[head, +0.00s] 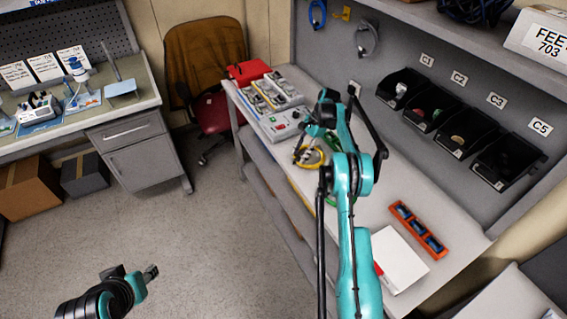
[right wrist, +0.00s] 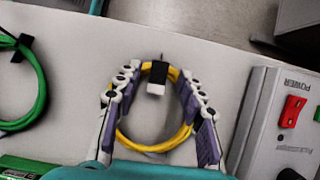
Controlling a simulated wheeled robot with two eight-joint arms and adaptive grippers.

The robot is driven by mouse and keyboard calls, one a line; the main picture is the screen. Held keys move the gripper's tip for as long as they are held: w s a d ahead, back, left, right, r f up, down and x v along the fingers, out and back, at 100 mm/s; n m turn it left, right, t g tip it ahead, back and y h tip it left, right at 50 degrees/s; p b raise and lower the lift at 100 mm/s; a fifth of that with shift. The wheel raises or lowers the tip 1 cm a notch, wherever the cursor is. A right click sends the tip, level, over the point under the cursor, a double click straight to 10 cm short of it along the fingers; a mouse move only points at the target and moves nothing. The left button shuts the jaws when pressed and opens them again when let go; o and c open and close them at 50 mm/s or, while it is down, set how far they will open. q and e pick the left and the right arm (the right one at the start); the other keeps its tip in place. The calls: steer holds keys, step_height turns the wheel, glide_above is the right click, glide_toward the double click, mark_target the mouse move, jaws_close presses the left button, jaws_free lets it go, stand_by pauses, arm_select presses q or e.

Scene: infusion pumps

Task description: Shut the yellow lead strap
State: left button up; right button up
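The yellow lead (head: 311,157) lies coiled on the bench beside the pump equipment. In the right wrist view the yellow coil (right wrist: 143,146) is a round loop. Its strap (right wrist: 158,75) is a black band with a white end, crossing the far part of the coil. I cannot tell whether the strap is fastened. My right gripper (right wrist: 157,82) is open, with its purple-padded fingers spread on either side of the strap, over the coil. Contact is unclear. In the head view my right arm partly hides the coil. My left gripper (head: 142,278) is over the floor, far from the bench; its opening is unclear.
A green coiled lead (right wrist: 28,85) lies left of the yellow one in the wrist view. A pump with a red power switch (right wrist: 291,110) stands close on the right. Black bins (head: 450,125) hang behind the bench. An orange tray (head: 418,229) and white box (head: 397,258) sit nearer.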

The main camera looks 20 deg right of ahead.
mark_target(298, 159)
steer(key=h, duration=0.1)
steer(key=a+h+p, duration=0.1)
steer(key=h, duration=0.1)
steer(key=a+r+h+p, duration=0.1)
steer(key=h, duration=0.1)
steer(key=shift+r, duration=0.1)
steer(key=s+a+r+n+t+b, duration=0.1)
steer(key=s+a+r+n, duration=0.1)
steer(key=r, duration=0.5)
steer(key=s+a+r+n+t+b, duration=0.1)
steer(key=s+a+r, duration=0.15)
steer(key=r, duration=0.35)
arm_select(q)
steer(key=shift+f+b, duration=2.5)
steer(key=shift+b, duration=0.35)
arm_select(e)
steer(key=s+a+r+n+t, duration=0.1)
steer(key=s+a+r+n, duration=0.1)
steer(key=s+a, duration=0.3)
steer(key=s+a+r+n+t, duration=0.1)
steer(key=s+a+n, duration=0.4)
steer(key=s, duration=0.5)
steer(key=shift+s+a+r+n+t+h, duration=0.15)
steer(key=shift+a+r+n+t+h, duration=0.2)
steer(key=shift+r+t, duration=0.1)
